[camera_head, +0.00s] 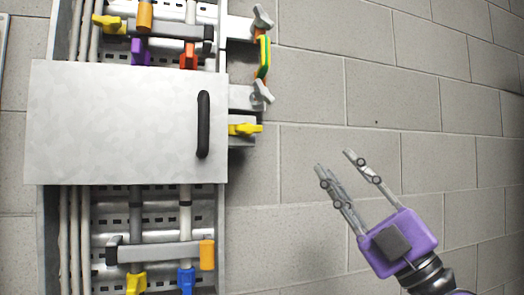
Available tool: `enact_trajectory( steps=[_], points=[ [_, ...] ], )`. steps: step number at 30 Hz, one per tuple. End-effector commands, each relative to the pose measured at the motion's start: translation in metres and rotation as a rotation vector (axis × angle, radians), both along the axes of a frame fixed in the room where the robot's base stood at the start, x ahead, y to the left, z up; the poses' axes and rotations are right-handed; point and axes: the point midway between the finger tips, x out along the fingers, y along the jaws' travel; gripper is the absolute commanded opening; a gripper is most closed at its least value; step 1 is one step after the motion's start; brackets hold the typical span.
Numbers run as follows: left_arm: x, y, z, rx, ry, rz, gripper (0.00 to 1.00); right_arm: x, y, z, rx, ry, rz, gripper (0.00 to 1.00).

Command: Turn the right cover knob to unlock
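A pale metal cover (120,125) with a black vertical handle (203,124) lies across the middle of the wall cabinet. A yellow knob (245,129) sticks out just right of the cover's edge, on a small grey bracket. I take it for the right cover knob, but cannot be sure. Two grey wing knobs, an upper one (263,17) and a lower one (262,92), are above it.
A green and yellow strap (263,57) hangs between the grey wing knobs. The block wall (420,110) right of the cabinet is bare.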

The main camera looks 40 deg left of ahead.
Motion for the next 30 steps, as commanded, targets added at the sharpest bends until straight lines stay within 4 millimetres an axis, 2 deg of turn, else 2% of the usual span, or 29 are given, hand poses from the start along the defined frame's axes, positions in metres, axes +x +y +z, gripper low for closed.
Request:
enact_trajectory(
  steps=[1, 4, 9, 12, 18, 22, 30],
  points=[
    [-0.014, 0.007, 0.017, -0.084, -0.062, 0.008, 0.29, -0.002, 0.000, -0.004, -0.001, 0.004, 0.003, 0.40],
    [-0.039, 0.021, 0.039, -0.257, -0.147, 0.017, 0.29, -0.002, 0.000, -0.007, -0.003, 0.004, 0.004, 0.40],
    [-0.070, 0.036, 0.062, -0.546, -0.230, -0.030, 0.29, 0.001, 0.001, -0.009, -0.003, -0.003, 0.008, 0.40],
    [-0.081, 0.039, 0.069, -0.682, -0.244, -0.079, 0.29, 0.004, 0.001, -0.009, -0.003, -0.010, 0.009, 0.40],
    [-0.091, 0.037, 0.076, -0.840, -0.236, -0.160, 0.29, 0.007, 0.001, -0.011, -0.003, -0.015, 0.009, 0.40],
    [-0.092, 0.040, 0.078, -0.869, -0.231, -0.178, 0.29, 0.007, 0.002, -0.011, -0.002, -0.015, 0.006, 0.40],
    [-0.091, 0.080, 0.080, -0.869, -0.235, -0.176, 0.29, 0.006, 0.001, -0.006, -0.002, -0.015, 0.001, 0.40]
  ],
)
